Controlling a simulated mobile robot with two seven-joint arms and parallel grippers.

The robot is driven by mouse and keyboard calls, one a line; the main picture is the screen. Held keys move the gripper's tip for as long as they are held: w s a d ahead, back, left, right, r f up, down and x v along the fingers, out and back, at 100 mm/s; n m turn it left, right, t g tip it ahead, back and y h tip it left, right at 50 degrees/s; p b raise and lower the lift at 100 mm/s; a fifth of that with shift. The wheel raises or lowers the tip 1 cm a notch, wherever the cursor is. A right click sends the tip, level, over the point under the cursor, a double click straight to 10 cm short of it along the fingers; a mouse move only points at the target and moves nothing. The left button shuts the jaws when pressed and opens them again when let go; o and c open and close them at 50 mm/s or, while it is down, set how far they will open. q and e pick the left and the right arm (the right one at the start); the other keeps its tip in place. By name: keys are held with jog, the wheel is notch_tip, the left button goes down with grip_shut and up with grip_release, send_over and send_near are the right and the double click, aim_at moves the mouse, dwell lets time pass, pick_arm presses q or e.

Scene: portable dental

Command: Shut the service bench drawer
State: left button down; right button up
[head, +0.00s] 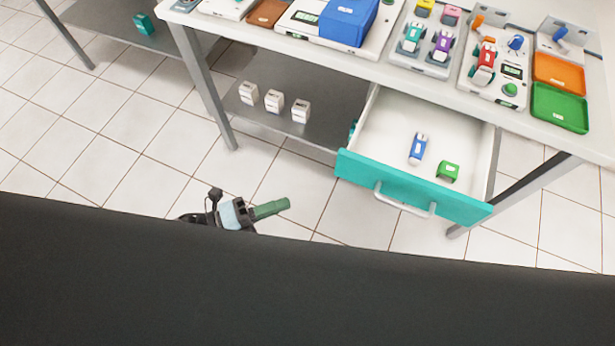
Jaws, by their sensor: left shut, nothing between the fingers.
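The service bench drawer (368,167) stands open under the bench top. Its teal front (350,168) carries a pale bar handle (405,203) and faces me. A blue item (418,148) and a green item (447,172) lie inside on the white drawer floor. My left gripper (286,204) is shut and empty, to the left of the drawer front and apart from it, with its green fingertips pointing right. My right gripper is not in view.
The bench top (400,75) holds several devices, a blue box (347,22), an orange tray (558,73) and a green tray (559,107). Bench legs (203,85) flank the drawer. Several white blocks (273,101) stand on the lower shelf. The tiled floor before the drawer is clear.

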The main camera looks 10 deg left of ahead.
pick_arm(q)
send_near(345, 169)
jog(key=d, duration=0.4)
jog(key=shift+w+d+r+p, duration=0.1)
jog(key=shift+w+d+p, duration=0.2)
jog(key=shift+w, duration=0.4)
jog(key=shift+w+d+p, duration=0.2)
jog(key=shift+w+d, duration=0.05)
jog(key=shift+w, duration=0.45)
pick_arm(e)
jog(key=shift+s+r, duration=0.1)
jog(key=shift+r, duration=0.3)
